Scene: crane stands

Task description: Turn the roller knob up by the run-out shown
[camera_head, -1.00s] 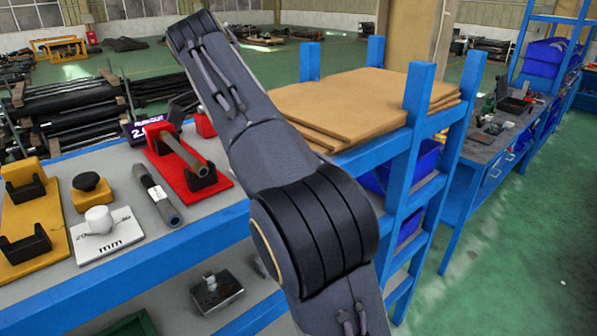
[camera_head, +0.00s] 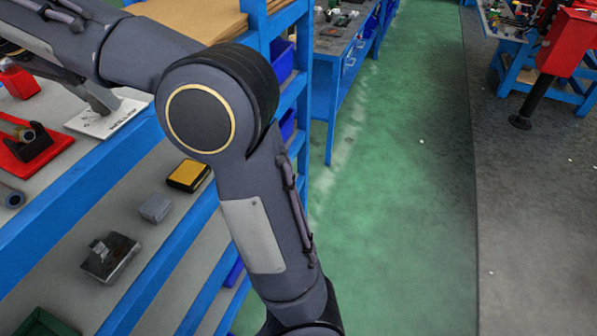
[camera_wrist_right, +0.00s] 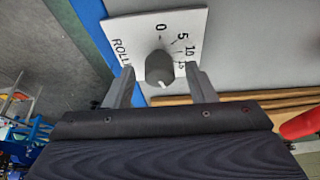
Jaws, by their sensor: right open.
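The roller knob (camera_wrist_right: 159,68) is dark grey and round, on a white plate (camera_wrist_right: 117,25) marked ROLL, 0, 5, 10 and 15 in the right wrist view. A small white mark shows on its lower side; which number it points to I cannot tell. My right gripper (camera_wrist_right: 159,77) is open, with one finger at each side of the knob and gaps showing. In the head view, the right gripper (camera_head: 97,98) is over the white plate (camera_head: 118,119) near the bench edge, and the knob is hidden. The run-out display and my left gripper are out of view.
A red stand (camera_head: 50,148) with a roller is at the bench's left, below a red box (camera_head: 19,82). Brown boards (camera_head: 190,16) lie behind my arm. A yellow-black block (camera_head: 188,175) and metal block (camera_head: 110,257) sit on the lower shelf. Green floor (camera_head: 400,200) is clear.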

